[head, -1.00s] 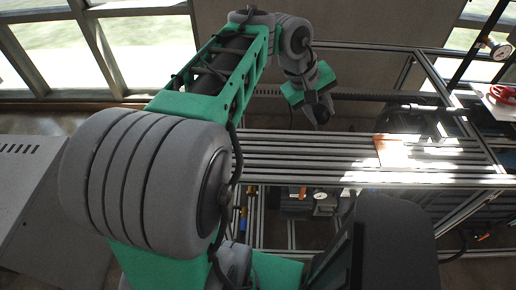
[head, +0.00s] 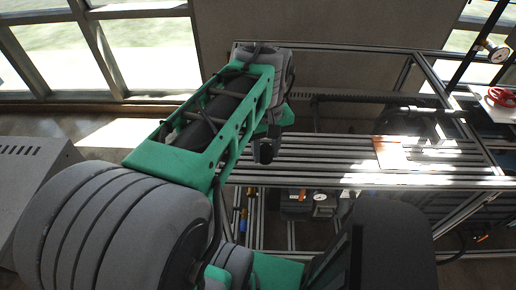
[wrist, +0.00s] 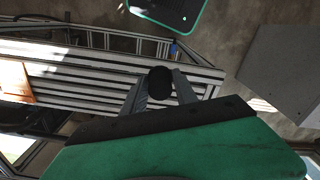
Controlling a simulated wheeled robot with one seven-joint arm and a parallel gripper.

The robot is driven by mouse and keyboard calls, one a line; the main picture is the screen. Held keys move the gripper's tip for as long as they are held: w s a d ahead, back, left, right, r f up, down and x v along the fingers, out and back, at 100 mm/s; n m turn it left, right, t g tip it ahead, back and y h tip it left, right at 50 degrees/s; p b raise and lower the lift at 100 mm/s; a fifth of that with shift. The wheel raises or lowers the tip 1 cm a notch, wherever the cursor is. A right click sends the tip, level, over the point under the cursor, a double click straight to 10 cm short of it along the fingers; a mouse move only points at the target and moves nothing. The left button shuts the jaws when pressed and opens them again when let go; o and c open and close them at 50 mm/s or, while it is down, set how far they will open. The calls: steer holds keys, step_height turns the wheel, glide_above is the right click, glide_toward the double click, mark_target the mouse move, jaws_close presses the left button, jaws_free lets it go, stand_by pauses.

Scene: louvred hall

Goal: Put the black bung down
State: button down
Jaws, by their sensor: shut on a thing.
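The black bung (wrist: 160,83) shows in the wrist view as a dark rounded piece between the two grey fingers of my gripper (wrist: 160,90). The gripper is shut on it. In the head view my gripper (head: 265,152) hangs over the left end of the slatted metal bench (head: 320,172); the bung cannot be made out clearly there. In the wrist view the bench slats (wrist: 100,75) lie below and left of the bung, near the bench's end. I cannot tell the height of the bung above the slats.
An orange-brown board (head: 391,153) lies on the bench to the right. A red handwheel (head: 501,95) and a gauge (head: 497,51) are at the far right. A grey vented cabinet (head: 30,185) stands at the left. The bench's middle is clear.

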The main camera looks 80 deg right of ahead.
steer(key=w+d+f+p, duration=0.1)
steer(key=d+f, duration=0.2)
steer(key=w+d+f+p, duration=0.1)
steer(key=w+d+f, duration=0.1)
steer(key=d, duration=0.1)
steer(key=w+d+f+p, duration=0.1)
steer(key=d+f, duration=0.2)
steer(key=d, duration=0.1)
steer(key=shift+w+f, duration=0.35)
steer(key=shift+w, duration=0.05)
step_height(320, 180, down, 3)
steer(key=c, duration=1)
jaws_free()
steer(key=shift+o, duration=0.2)
